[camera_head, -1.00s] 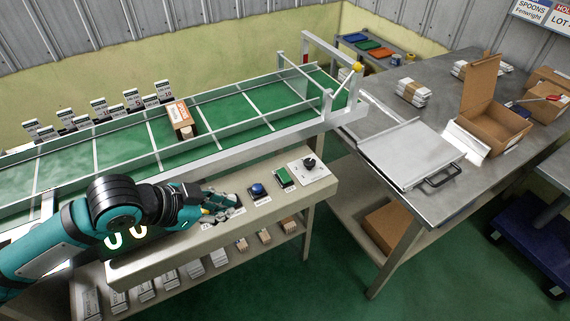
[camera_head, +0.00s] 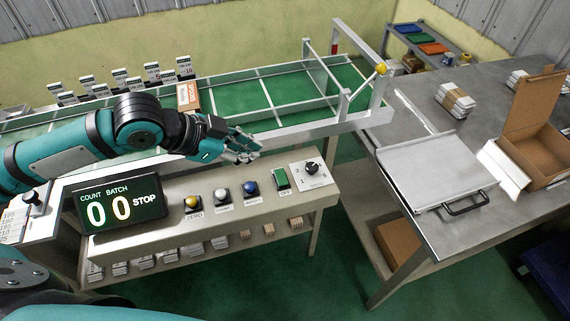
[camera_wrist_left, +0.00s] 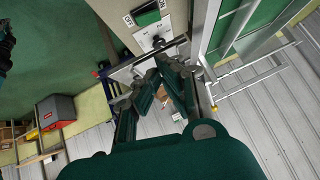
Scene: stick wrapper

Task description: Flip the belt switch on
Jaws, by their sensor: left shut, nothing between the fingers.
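The belt switch is a green rocker (camera_head: 281,179) on the cream control panel (camera_head: 150,236), between the blue button and the dial. It also shows at the top of the left wrist view (camera_wrist_left: 147,14), with ON and OFF labels beside it. Which side is pressed is too small to tell. My left gripper (camera_head: 250,152) is shut and empty. It hangs above the panel's back edge, left of and behind the switch, apart from it. In the left wrist view its fingers (camera_wrist_left: 172,66) come together below the switch and dial. My right gripper is not seen.
A black display (camera_head: 120,205) reads 0, 0 and STOP. Yellow (camera_head: 192,203), white (camera_head: 222,195) and blue (camera_head: 251,188) buttons stand left of the switch; a black dial (camera_head: 312,168) stands right. The green conveyor (camera_head: 240,97) behind carries a brown box (camera_head: 188,97).

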